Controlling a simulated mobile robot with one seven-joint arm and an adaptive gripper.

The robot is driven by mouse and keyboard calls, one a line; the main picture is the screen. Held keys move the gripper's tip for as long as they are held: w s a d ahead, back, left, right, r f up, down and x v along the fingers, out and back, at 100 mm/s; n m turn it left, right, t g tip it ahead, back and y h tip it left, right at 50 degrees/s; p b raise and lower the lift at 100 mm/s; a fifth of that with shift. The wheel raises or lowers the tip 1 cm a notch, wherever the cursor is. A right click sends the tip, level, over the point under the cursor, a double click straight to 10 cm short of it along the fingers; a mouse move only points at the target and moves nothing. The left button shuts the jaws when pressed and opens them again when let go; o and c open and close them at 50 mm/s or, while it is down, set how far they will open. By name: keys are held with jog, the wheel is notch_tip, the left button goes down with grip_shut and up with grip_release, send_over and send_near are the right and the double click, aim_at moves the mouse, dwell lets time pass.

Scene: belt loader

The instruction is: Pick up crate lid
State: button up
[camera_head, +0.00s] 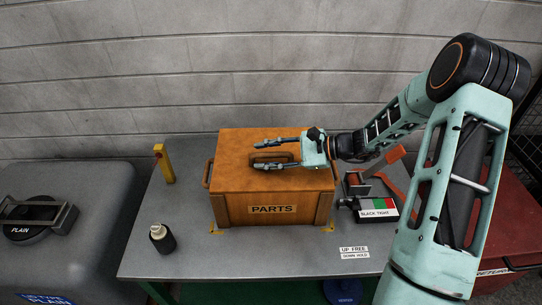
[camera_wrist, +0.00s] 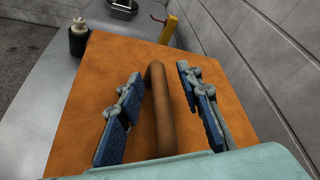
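The orange-brown crate lid (camera_head: 235,180) lies on top of the wooden crate (camera_head: 234,209) marked PARTS. In the wrist view the lid (camera_wrist: 82,115) fills the middle, with its brown bar handle (camera_wrist: 160,105) running away from me. My gripper (camera_head: 262,156) is over the lid, pointing left in the head view. It is open, and in the wrist view its two blue-padded fingers (camera_wrist: 155,107) stand on either side of the handle, with gaps between pads and bar. I cannot tell how far down the fingers reach beside the handle.
The crate stands on a grey table (camera_head: 150,262) against a block wall. A yellow post (camera_head: 165,164) and a dark bottle (camera_head: 162,239) stand to its left.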

jog(key=shift+c, duration=0.5)
grip_shut()
jog(key=shift+r, duration=0.15)
